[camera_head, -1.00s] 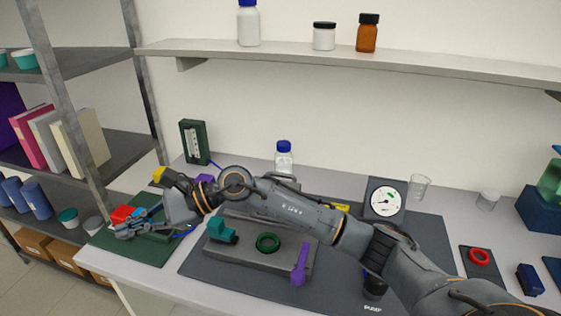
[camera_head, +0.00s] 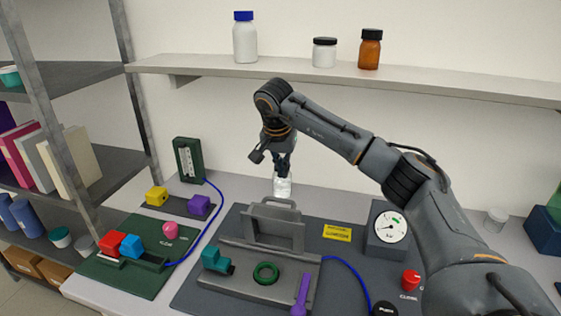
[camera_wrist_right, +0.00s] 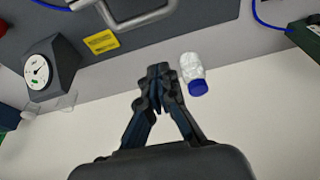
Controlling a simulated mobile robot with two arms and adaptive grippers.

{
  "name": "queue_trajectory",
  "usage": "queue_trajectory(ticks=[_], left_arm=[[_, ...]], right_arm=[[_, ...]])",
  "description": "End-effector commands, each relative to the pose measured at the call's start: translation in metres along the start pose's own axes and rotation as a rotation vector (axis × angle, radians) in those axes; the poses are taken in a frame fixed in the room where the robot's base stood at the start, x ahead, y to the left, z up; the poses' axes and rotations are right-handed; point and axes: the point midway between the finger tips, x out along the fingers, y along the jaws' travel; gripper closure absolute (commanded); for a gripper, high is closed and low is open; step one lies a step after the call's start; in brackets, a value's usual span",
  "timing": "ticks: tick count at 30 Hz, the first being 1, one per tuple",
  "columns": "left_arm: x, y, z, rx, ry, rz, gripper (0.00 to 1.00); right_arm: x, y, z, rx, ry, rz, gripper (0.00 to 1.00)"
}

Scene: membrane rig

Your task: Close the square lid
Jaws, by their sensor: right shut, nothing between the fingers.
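The square lid (camera_head: 262,232) is a grey plate with a bar handle (camera_head: 276,203). It stands raised at the back of a grey base (camera_head: 240,281), which is open on top. A green ring (camera_head: 266,273) lies on the base. In the right wrist view, the lid's handle (camera_wrist_right: 140,18) shows at the top, apart from the fingers. My right gripper (camera_head: 282,172) points down behind and above the lid, close to the clear bottle. It is shut and empty; its fingertips (camera_wrist_right: 158,72) meet in the wrist view. My left gripper is out of view.
A teal clamp (camera_head: 216,261) and a purple lever (camera_head: 302,294) flank the ring. A dial gauge (camera_head: 389,229) stands right of the lid. A clear bottle (camera_head: 283,187) stands behind the lid. Red (camera_head: 111,243) and blue (camera_head: 131,246) blocks sit on the green mat (camera_head: 118,276).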

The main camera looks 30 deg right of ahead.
Motion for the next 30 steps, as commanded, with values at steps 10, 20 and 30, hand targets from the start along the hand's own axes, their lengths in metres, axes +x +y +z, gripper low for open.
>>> queue_trajectory(ticks=[10, 20, 30], left_arm=[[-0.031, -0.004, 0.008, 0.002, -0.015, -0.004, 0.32], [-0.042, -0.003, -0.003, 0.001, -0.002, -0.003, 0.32], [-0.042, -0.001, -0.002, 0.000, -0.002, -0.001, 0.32]], right_arm=[[0.049, 0.000, 0.012, -0.005, -0.002, -0.001, 1.00], [0.043, 0.000, 0.038, 0.000, -0.002, -0.002, 1.00], [0.043, 0.000, 0.038, 0.001, -0.001, -0.002, 1.00]])
